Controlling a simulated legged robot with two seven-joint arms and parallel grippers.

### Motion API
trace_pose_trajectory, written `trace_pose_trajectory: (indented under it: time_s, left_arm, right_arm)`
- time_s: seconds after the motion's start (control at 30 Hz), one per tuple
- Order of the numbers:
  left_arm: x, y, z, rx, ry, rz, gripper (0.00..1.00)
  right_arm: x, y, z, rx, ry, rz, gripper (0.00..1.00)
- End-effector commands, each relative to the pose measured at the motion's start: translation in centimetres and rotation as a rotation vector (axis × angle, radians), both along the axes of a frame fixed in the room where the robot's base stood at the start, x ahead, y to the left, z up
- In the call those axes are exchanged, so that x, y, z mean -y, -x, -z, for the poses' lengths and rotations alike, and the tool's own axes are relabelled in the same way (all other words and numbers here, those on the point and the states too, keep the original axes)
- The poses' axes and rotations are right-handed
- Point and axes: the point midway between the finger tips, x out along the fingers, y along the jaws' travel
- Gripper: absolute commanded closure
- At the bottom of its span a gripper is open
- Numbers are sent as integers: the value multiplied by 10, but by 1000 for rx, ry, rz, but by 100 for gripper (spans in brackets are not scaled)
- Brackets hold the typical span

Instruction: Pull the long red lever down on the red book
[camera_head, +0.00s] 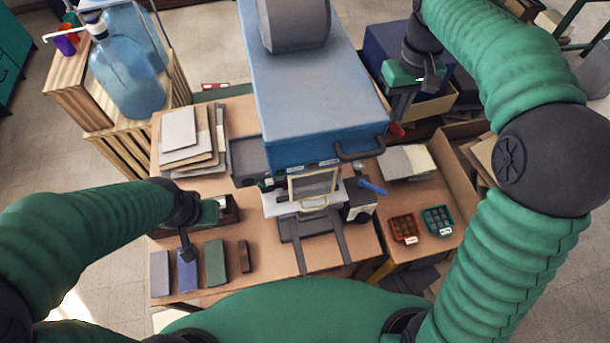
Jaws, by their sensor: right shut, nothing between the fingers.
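A big blue machine (315,95) stands on the table. A small red piece (397,130), which looks like a lever's end, sticks out at its right side; its full length is not seen. My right gripper (429,84) is shut and empty, up and to the right of the red piece and apart from it in the picture. My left gripper (187,257) hangs over the flat covers at the table's left; its fingers are too small to read. I cannot make out a red book. A blue-handled lever (372,187) is at the machine's lower right.
Flat pieces in purple-grey (160,272), blue (187,277), green (215,262) and brown (244,256) lie at front left. A board stack (190,150) lies behind them. Red (404,228) and green (438,220) trays sit right. A water jug (127,75) stands back left.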

Motion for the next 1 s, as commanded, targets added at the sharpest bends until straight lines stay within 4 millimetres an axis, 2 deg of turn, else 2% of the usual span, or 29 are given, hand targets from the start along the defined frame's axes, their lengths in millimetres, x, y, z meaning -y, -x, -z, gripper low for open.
trace_pose_trajectory:
  time_s: [0.27,0.73,1.0]
  left_arm:
    - [0,0,5,0,0,0,100]
    - [0,0,29,0,0,0,100]
    - [0,0,28,0,0,0,100]
  right_arm:
    - [0,1,7,0,0,0,100]
    - [2,11,37,0,0,0,100]
    - [2,12,38,0,0,0,100]
